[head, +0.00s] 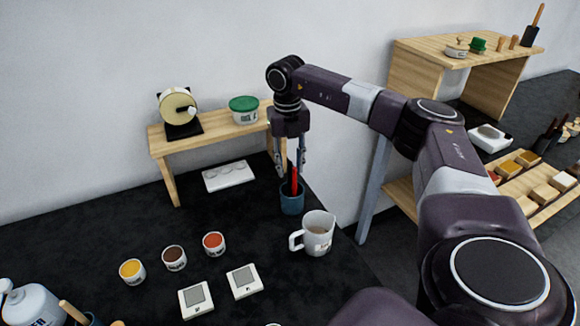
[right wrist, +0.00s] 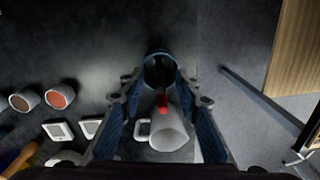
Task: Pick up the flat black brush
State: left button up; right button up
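A blue cup (head: 291,203) stands on the black table, near its right edge. A red handle (head: 295,182) stands up from it. A thin dark upright shape (head: 300,163) shows beside the red handle; I cannot tell for sure that it is the flat black brush. My right gripper (head: 293,168) points down over the cup, with its fingers spread on either side of these handles. In the right wrist view the fingers are apart, with the cup (right wrist: 158,68) and red tip (right wrist: 162,103) between them. It holds nothing that I can see. My left gripper is not in view.
A white mug (head: 318,234) stands close to the cup at the front right. Small paint pots (head: 174,257) and two white square devices (head: 243,281) lie front left. A wooden shelf (head: 440,58) stands back right.

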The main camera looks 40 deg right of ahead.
grip_shut()
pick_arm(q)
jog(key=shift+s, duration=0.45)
